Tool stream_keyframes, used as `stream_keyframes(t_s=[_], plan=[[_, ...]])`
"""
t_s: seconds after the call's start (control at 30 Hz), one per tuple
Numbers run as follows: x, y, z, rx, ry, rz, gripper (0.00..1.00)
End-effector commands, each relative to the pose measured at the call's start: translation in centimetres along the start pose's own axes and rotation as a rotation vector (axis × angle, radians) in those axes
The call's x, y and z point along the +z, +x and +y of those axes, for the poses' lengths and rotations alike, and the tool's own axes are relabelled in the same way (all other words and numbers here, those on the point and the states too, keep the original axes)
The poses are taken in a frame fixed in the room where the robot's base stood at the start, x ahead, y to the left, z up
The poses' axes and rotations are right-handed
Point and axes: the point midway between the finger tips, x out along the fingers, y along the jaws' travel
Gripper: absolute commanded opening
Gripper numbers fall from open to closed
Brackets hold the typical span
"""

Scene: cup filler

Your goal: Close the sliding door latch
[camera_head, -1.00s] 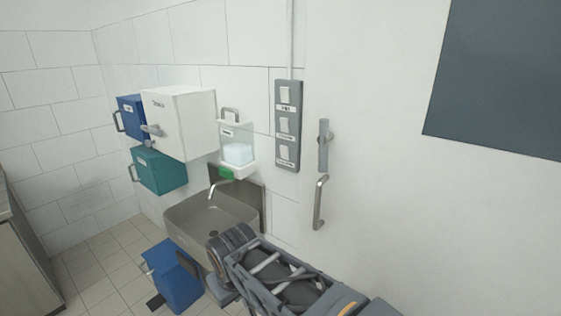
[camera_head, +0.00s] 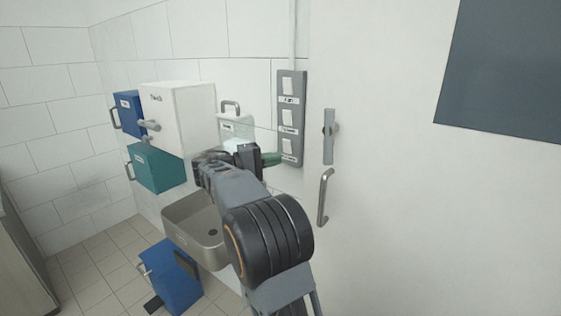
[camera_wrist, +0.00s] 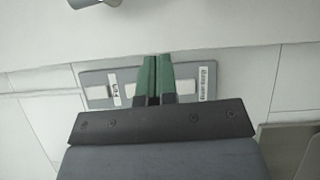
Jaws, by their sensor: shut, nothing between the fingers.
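The latch (camera_head: 329,138) is a grey upright bar with a small round knob, on the white door (camera_head: 390,200) at the right in the head view. A metal pull handle (camera_head: 324,196) sits just below it. My gripper (camera_head: 272,159) is left of the latch and apart from it, in front of the lower switch panel. Its green fingers (camera_wrist: 157,78) are together and empty in the wrist view. At the top of the wrist view a grey piece (camera_wrist: 92,3) is cut off; I cannot tell which part it is.
A grey switch panel (camera_head: 290,100) is on the wall beside the door and shows behind my fingers in the wrist view (camera_wrist: 98,78). A dispenser (camera_head: 232,122), white box (camera_head: 178,115), sink (camera_head: 185,215) and blue bin (camera_head: 172,275) are at the left.

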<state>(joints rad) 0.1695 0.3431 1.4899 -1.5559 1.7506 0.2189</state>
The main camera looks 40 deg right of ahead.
Motion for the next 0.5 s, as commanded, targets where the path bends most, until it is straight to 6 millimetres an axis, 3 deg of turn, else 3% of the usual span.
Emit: stream_keyframes(t_s=[0.3,0.5], plan=[[0.1,6.3,0.2,-0.003,-0.002,-0.004,0.00],[1.1,8.9,0.2,-0.002,-0.002,-0.001,0.00]])
